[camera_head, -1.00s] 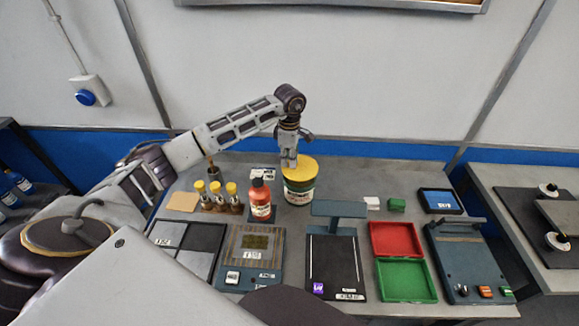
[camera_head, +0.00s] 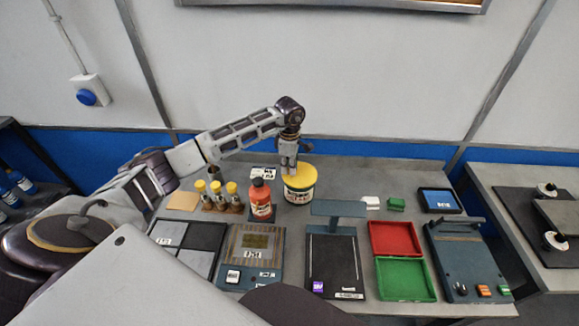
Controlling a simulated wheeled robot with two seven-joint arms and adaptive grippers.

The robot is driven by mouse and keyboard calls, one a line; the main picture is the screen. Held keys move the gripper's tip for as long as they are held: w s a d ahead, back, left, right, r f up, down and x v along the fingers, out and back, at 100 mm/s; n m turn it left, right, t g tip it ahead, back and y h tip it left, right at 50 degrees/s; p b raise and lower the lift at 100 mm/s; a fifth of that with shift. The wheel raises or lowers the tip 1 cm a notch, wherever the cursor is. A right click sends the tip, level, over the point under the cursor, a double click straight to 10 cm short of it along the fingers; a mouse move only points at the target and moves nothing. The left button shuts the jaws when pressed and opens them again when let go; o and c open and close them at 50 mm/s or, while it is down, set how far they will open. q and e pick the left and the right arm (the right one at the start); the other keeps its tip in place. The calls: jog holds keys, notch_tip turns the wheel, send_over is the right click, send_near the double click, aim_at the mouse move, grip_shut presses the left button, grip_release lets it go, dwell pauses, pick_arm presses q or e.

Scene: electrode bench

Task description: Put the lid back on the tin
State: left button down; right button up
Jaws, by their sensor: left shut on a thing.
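The yellow lid (camera_head: 301,180) is at the top of the dark green tin (camera_head: 299,197), which has a pale label and stands near the back of the bench. My left gripper (camera_head: 289,170) is shut on the lid at its left side, pointing down. The lid looks level and covers the tin's mouth. At this size I cannot tell whether it is pressed fully down. My right gripper is not in view.
A red bottle (camera_head: 260,197) stands close left of the tin, with several yellow-capped vials (camera_head: 217,194) further left. A dark stand (camera_head: 338,210) is in front to the right. Red (camera_head: 394,238) and green (camera_head: 405,279) trays lie further right.

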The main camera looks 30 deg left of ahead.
pick_arm(q)
jog(key=shift+f, duration=0.15)
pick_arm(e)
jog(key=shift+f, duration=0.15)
pick_arm(q)
jog(key=c, duration=1.5)
grip_release()
jog(key=shift+o, duration=0.2)
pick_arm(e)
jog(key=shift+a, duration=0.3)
pick_arm(q)
jog(key=shift+r, duration=0.35)
notch_tip(320, 180, up, 12)
jog(key=b, duration=0.2)
jog(key=shift+f, duration=0.15)
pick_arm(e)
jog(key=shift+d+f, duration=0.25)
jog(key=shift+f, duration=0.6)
